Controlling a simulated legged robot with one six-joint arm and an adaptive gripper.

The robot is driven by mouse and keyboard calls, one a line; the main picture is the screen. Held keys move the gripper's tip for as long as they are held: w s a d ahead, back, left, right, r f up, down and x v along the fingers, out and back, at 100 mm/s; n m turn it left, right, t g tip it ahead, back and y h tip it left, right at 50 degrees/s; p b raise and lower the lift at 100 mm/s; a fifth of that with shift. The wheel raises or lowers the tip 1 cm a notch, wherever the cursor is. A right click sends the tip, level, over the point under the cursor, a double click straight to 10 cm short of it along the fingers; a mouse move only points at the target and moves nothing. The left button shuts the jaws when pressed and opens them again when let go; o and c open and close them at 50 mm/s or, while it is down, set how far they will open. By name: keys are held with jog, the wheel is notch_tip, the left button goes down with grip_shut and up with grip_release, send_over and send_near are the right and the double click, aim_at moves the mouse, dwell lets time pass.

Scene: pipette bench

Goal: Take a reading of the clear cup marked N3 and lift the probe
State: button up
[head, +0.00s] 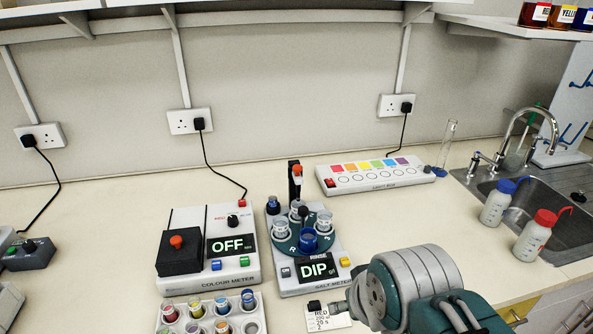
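The salt meter (331,277) stands on the bench at centre, with its screen reading DIP. A teal round carousel on it (283,246) carries several clear cups and a dark blue cup (308,240). One clear cup (325,221) is at the right, another (281,228) at the left. Cup marks are too small to read, so I cannot tell which is N3. A black upright with an orange top (295,178) stands behind the carousel; the probe is not clearly distinguishable. My gripper (318,306) is low in front of the meter, mostly hidden by my arm.
The colour meter (190,288), reading OFF, stands left of the salt meter. A white rack of coloured vials (178,326) is in front of it. A light box (375,187) lies behind right. Wash bottles (497,203) stand by the sink (560,232). Bench right of the meter is clear.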

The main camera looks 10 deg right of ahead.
jog(key=shift+w+r, duration=0.1)
jog(key=c, duration=0.8)
jog(key=shift+w+r, duration=0.25)
grip_shut()
jog(key=w+r+n+g+y, duration=0.1)
jog(key=w+r+n, duration=0.25)
jog(key=w, duration=0.55)
jog(key=w+r+n+g+y, duration=0.15)
jog(key=w+r, duration=0.35)
jog(key=w, duration=0.5)
jog(key=w+d+f+n+y, duration=0.2)
jog(key=w+n, duration=0.2)
jog(key=w, duration=0.6)
jog(key=w+d+f+n+y, duration=0.1)
jog(key=w+d+n+y, duration=0.1)
jog(key=w, duration=0.8)
jog(key=d+n, duration=0.1)
jog(key=n, duration=0.1)
jog(key=shift+d+f+n, duration=0.25)
jog(key=shift+f+n, duration=0.15)
jog(key=shift+g+y, duration=0.25)
